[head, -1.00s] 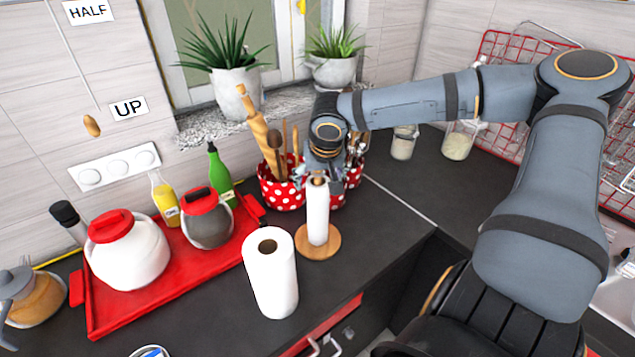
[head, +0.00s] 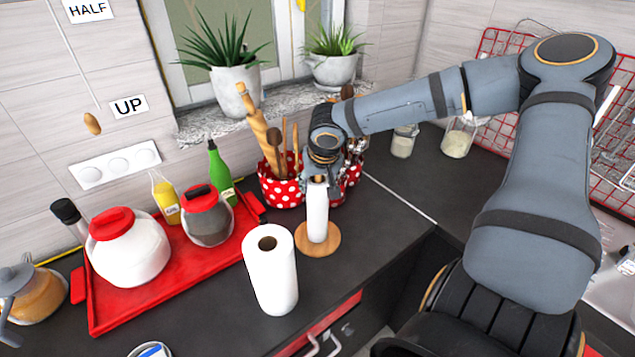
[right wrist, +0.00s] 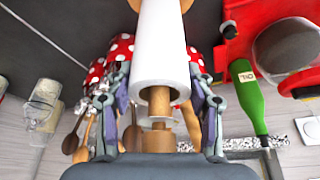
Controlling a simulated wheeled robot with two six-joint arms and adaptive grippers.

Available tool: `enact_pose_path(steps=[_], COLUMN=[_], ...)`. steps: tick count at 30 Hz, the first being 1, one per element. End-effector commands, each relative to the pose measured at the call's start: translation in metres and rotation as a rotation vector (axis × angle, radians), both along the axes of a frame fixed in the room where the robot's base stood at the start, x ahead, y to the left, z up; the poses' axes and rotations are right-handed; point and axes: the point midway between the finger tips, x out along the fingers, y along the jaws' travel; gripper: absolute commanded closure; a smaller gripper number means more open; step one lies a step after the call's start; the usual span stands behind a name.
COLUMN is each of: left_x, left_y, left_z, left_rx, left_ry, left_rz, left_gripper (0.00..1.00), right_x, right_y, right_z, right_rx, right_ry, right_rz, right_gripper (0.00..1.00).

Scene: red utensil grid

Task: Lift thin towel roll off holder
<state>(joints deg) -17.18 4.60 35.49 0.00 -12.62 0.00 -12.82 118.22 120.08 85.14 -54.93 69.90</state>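The thin towel roll (head: 317,218) stands upright on a wooden holder, whose round base (head: 332,238) rests on the dark counter. My right gripper (head: 318,180) reaches down over the roll's top end. In the right wrist view the white roll (right wrist: 162,45) lies between my right gripper's two spread fingers (right wrist: 160,110), with visible gaps on both sides. The wooden post and knob (right wrist: 158,138) stick out of the roll's end toward the palm. My left gripper is not in view.
A thicker towel roll (head: 270,272) stands just left and in front of the holder. A red polka-dot utensil pot (head: 282,192) stands close behind. A red tray (head: 165,300) with jars and bottles lies left. The counter to the right (head: 390,205) is clear.

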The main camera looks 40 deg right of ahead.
Motion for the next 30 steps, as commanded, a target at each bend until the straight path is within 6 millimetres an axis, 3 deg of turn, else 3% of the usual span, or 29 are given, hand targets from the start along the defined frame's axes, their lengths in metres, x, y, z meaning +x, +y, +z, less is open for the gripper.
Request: enact_pose_path(steps=[1,8,30], left_x=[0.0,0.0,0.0], left_y=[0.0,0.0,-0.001], left_z=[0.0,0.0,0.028], left_rx=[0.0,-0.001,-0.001], left_ry=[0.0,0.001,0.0], left_rz=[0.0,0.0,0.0], left_gripper=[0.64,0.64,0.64], right_x=[0.0,0.0,0.0], right_y=[0.0,0.0,0.0], right_z=[0.0,0.0,0.03], right_rx=[0.0,0.0,0.0], right_ry=[0.0,0.0,0.0], right_rz=[0.0,0.0,0.0], right_gripper=[0.55,0.84,0.85])
